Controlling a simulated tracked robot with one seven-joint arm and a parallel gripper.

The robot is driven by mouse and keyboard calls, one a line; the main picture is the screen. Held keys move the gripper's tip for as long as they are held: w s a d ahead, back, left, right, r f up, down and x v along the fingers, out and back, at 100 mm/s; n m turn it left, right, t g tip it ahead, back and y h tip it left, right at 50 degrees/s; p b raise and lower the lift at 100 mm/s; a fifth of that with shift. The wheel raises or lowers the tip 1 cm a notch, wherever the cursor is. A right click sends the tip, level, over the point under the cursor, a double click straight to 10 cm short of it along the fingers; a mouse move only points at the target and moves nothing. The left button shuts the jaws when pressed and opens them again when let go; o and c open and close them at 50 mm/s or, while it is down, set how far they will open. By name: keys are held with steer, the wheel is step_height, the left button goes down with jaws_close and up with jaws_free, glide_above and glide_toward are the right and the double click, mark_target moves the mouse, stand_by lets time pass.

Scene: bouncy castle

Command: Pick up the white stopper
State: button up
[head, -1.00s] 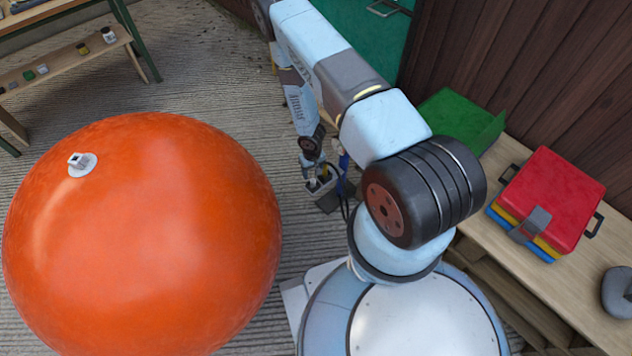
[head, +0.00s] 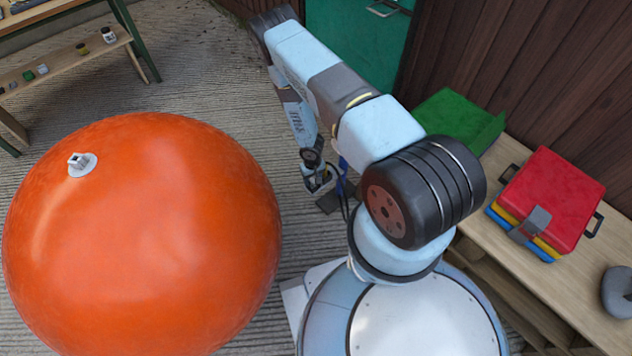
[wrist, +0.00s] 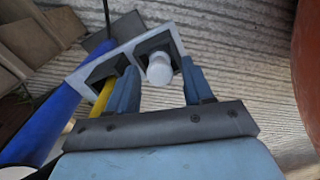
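A white stopper (wrist: 159,70), a short cylinder with a round end, shows in the wrist view at the right compartment of a grey two-compartment holder (wrist: 126,50). My gripper (wrist: 160,80) is open. Its two blue fingers stand on either side of the stopper with a visible gap to each side. Whether it touches the stopper cannot be told. In the head view my gripper (head: 317,182) is low beside the orange ball, and the stopper cannot be made out there.
A big orange ball (head: 140,240) with a pale valve (head: 82,163) on top stands left of my arm. A yellow item (wrist: 103,95) and a blue object (wrist: 45,125) lie left of my gripper. A wooden bench (head: 560,290) with red case (head: 553,200) is right.

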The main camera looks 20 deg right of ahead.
jaws_close()
steer(key=shift+r, duration=0.1)
stand_by(0.3)
